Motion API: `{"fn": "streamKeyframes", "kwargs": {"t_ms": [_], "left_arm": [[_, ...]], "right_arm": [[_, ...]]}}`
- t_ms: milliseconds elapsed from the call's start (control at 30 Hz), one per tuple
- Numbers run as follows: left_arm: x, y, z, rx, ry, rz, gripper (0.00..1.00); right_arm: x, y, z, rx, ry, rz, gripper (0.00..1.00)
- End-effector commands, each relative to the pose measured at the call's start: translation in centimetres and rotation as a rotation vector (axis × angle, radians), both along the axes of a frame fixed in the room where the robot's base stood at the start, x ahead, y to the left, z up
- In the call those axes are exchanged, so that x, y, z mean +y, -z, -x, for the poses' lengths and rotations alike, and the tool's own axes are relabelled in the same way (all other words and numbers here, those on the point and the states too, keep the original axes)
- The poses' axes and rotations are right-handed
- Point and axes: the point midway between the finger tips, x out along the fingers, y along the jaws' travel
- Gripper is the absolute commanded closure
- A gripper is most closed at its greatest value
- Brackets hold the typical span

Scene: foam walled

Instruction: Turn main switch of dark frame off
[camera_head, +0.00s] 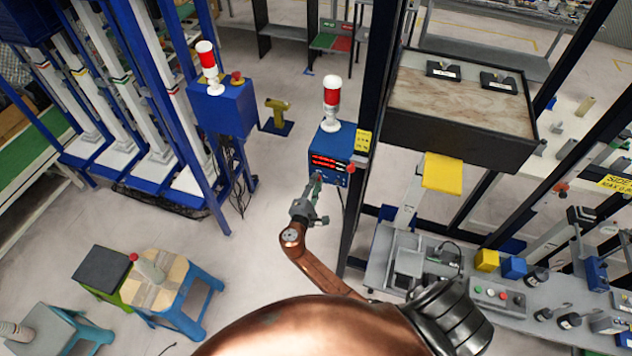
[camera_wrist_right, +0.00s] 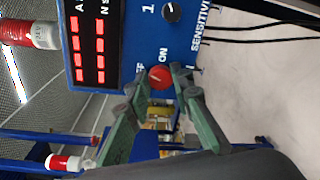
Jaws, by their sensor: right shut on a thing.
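A blue control box (camera_head: 340,139) with red lit displays is beside the dark frame's upright (camera_head: 372,110). My right gripper (camera_head: 317,181) reaches up to the lower part of the box's front. In the right wrist view, a round red switch knob (camera_wrist_right: 160,77) sits on the blue panel (camera_wrist_right: 125,52), beside the word ON and a partly covered label ending in F. The green fingers of my right gripper (camera_wrist_right: 158,84) are shut on this knob, one on each side. The knob's exact turn angle is hard to tell. My left gripper is not in view.
A black dial (camera_wrist_right: 172,12) is near the knob on the panel. A red and white beacon (camera_head: 331,100) tops the box. A second blue box (camera_head: 225,108) stands to the left. A bench with small parts (camera_head: 440,285) is at right.

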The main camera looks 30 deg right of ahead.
Motion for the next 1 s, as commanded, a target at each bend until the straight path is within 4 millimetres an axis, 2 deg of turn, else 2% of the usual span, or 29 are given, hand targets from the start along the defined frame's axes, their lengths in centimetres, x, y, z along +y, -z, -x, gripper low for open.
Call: {"fn": "streamKeyframes", "kwargs": {"t_ms": [500, 1000], "left_arm": [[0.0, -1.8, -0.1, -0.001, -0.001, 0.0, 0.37], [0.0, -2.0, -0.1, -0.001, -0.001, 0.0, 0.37]], "right_arm": [[0.1, 0.0, -0.1, 0.252, -0.002, 0.213, 1.0], [0.1, 0.1, -0.1, 0.296, -0.002, 0.25, 1.0]]}}
